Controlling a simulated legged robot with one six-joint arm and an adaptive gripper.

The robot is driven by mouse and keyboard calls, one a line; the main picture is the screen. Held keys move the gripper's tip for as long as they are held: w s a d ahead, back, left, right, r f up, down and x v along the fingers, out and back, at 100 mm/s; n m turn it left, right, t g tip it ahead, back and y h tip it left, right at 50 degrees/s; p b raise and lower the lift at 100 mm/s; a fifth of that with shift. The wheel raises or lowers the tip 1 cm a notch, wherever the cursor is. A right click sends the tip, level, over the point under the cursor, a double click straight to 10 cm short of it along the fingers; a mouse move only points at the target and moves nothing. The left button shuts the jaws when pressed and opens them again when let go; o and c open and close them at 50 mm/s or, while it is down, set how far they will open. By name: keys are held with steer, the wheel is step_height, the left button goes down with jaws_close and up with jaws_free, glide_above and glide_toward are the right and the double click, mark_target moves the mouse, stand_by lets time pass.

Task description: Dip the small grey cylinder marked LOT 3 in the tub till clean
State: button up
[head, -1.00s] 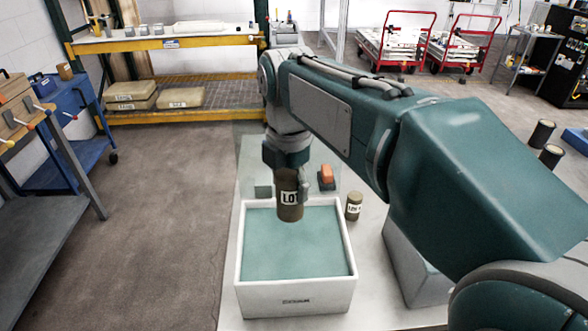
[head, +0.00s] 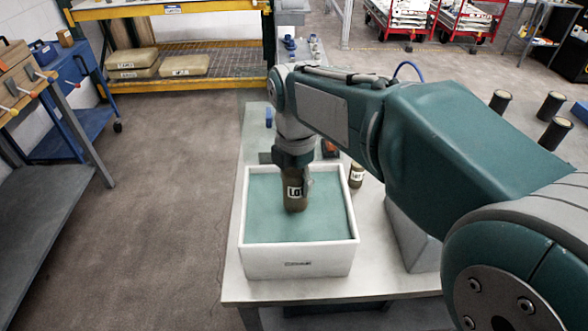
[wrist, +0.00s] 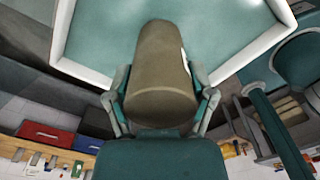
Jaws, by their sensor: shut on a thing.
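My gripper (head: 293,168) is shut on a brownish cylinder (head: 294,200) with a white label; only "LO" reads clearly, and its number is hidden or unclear. The wrist view shows the cylinder (wrist: 162,65) between both fingers, its surface dull brown. It hangs upright within the outline of the white tub (head: 298,262), which holds teal liquid (head: 265,205). I cannot tell whether its lower end touches the liquid. A smaller brown cylinder (head: 356,175), also labelled but too small to read surely, stands on the table right of the tub.
The tub stands on a pale table (head: 232,280). A dark block with some orange (head: 330,148) sits behind the tub, partly hidden by my arm. Several dark cylinders (head: 552,106) stand at the far right. A blue cart (head: 85,125) is at left, with open floor between.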

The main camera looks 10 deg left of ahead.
steer(key=shift+f, duration=4.6)
steer(key=shift+r, duration=0.2)
steer(key=shift+r, duration=0.2)
steer(key=shift+f, duration=0.25)
steer(key=shift+r, duration=0.25)
